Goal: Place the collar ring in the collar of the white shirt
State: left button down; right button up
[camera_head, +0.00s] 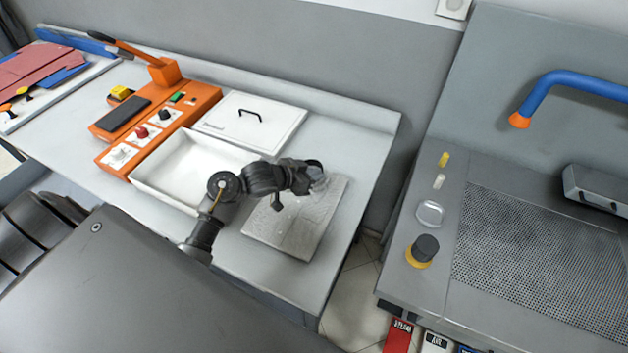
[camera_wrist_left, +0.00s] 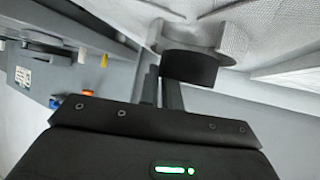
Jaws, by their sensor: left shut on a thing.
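The white shirt (camera_head: 293,222) lies folded flat on the light table, its collar end away from me. My left gripper (camera_head: 306,178) is over the collar end and shut on the collar ring (camera_head: 316,163), a dark curved band. In the left wrist view the black ring (camera_wrist_left: 190,68) sits at the fingertips (camera_wrist_left: 164,82), right against or just in front of the shirt's collar (camera_wrist_left: 205,36). I cannot tell whether it touches the fabric or is seated inside. The gripper hides part of the collar in the head view. My right gripper is not in view.
A white tray (camera_head: 150,178) and a white lid with a black handle (camera_head: 262,125) stand left of the shirt. An orange machine (camera_head: 205,98) is farther left. A grey worktop with a perforated plate (camera_head: 540,260) stands right, across a gap. The table is clear right of the shirt.

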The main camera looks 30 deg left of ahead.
pick_arm(q)
notch_tip(320, 180, down, 2)
jog(key=shift+s+f, duration=0.1)
jog(key=shift+f, duration=0.25)
jog(key=c, duration=1.6)
grip_release()
jog(key=v, duration=1.2)
